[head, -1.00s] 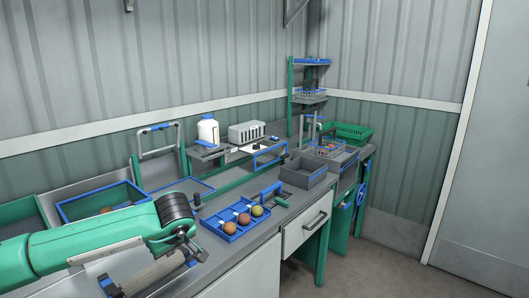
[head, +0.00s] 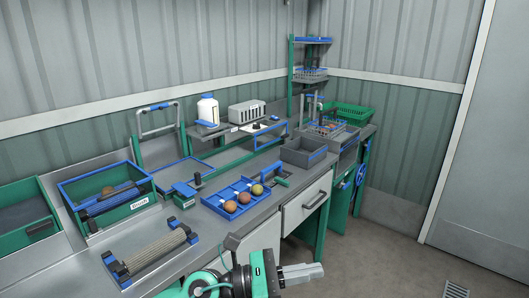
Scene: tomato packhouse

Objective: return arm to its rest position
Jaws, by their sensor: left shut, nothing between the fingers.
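My left gripper (head: 312,271) is in the lower middle of the head view, in front of the bench's front edge. Its grey fingers point to the right and are shut with nothing between them. The green and black wrist of my left arm shows beside it, at the bottom edge of the picture. The gripper is apart from the blue tray (head: 217,203), which holds several tomatoes, orange-brown and yellow-green. My right gripper is out of view.
A roller stand (head: 150,255) lies on the bench at left, near a blue-rimmed green bin (head: 117,213). A grey open box (head: 303,153) and a drawer front (head: 303,207) are to the right.

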